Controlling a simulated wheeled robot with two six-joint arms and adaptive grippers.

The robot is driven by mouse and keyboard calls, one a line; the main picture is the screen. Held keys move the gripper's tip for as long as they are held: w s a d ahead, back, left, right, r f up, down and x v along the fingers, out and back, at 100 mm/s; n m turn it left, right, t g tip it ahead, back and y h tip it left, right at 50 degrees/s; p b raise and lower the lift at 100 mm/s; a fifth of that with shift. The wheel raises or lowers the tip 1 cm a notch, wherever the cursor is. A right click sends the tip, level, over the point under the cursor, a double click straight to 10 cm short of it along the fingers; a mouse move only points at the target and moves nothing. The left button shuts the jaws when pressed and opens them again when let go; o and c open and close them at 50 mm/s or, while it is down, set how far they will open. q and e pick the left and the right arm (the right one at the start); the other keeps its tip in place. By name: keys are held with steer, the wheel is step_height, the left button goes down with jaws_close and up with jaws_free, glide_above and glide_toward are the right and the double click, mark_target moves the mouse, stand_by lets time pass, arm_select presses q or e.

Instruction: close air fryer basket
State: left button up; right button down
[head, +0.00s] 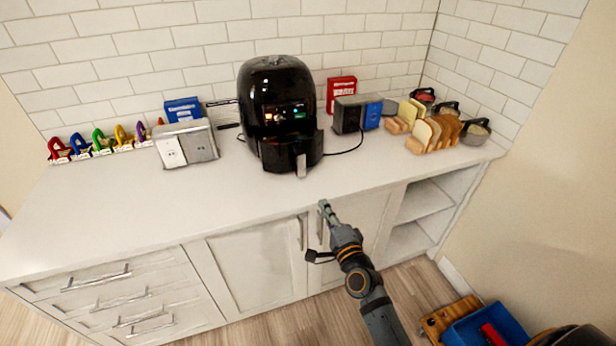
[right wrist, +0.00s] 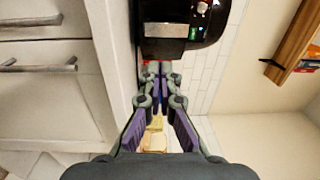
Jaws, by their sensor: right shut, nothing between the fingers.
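The black air fryer (head: 275,85) stands upright on the white counter against the tiled wall. Its basket (head: 283,153) is at the lower front and juts forward from the body; how far is hard to tell. The basket handle (head: 301,166) points toward the counter's front edge. My right gripper (head: 324,207) is shut and empty, in front of the counter edge and below the handle in the picture, apart from it. In the right wrist view my shut fingers (right wrist: 163,72) point toward the air fryer (right wrist: 188,22). My left gripper is not in view.
An outlet box (head: 186,145) stands left of the fryer. A toaster (head: 348,114), bread slices (head: 432,133) and several small pots are to the right. Colored clips line the back left. The counter before the fryer is clear. Cabinet handles (head: 303,232) project below the edge.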

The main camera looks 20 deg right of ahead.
steer(key=w, duration=0.8)
steer(key=w+r, duration=0.1)
steer(key=w, duration=0.4)
steer(key=shift+w+a, duration=0.1)
steer(key=shift+a, duration=0.15)
steer(key=shift+w, duration=0.45)
steer(key=shift+r, duration=0.1)
